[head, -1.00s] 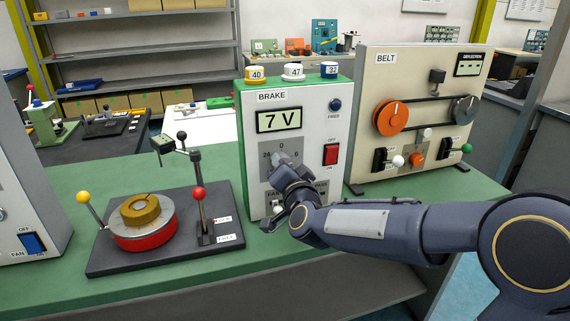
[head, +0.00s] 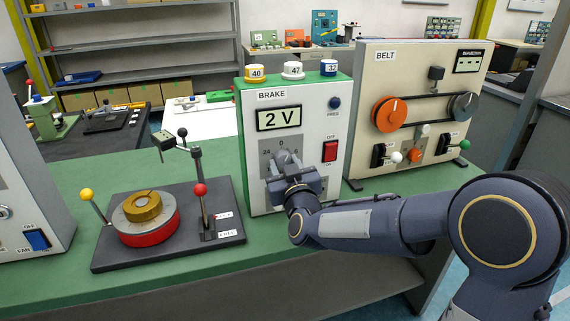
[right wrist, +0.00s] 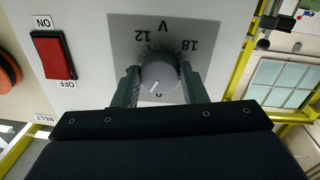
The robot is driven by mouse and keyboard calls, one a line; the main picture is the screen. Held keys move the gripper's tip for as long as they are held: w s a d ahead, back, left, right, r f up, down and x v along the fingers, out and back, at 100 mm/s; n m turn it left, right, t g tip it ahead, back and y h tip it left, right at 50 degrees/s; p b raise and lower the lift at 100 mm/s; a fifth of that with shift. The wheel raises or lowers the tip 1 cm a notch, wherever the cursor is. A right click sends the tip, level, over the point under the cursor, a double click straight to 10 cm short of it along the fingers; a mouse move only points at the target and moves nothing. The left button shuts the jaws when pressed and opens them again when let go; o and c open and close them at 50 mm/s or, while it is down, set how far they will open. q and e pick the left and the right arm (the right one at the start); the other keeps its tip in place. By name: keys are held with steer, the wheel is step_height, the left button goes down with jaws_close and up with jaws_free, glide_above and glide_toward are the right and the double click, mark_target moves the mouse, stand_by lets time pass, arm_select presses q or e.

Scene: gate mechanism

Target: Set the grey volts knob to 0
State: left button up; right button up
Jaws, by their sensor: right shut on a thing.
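The grey volts knob (head: 285,158) sits on the front of the BRAKE box (head: 312,118), in a grey dial plate. The display (head: 279,118) above it reads 2 V. In the right wrist view the knob (right wrist: 159,73) is between the two fingers of my right gripper (right wrist: 160,84), which is shut on it. The knob's white mark points down and slightly left there, close to the 0, in an upside-down view of the scale. In the head view my right gripper (head: 287,170) covers the lower part of the dial. My left gripper is not in view.
A red switch (head: 330,151) and a blue FREE button (head: 334,103) are right of the dial. The BELT box (head: 418,70) stands to the right. A black base with a red-knobbed lever (head: 200,189) stands to the left. Green bench (head: 90,157) is bare behind that base.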

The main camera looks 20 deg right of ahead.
steer(key=n, duration=0.5)
steer(key=shift+f+p, duration=0.15)
steer(key=shift+p, duration=0.15)
steer(key=shift+n, duration=0.3)
steer(key=o, duration=1)
steer(key=shift+c, duration=0.2)
steer(key=s, duration=0.7)
steer(key=shift+s+f, duration=0.15)
steer(key=shift+s, duration=0.25)
steer(key=shift+y, duration=0.3)
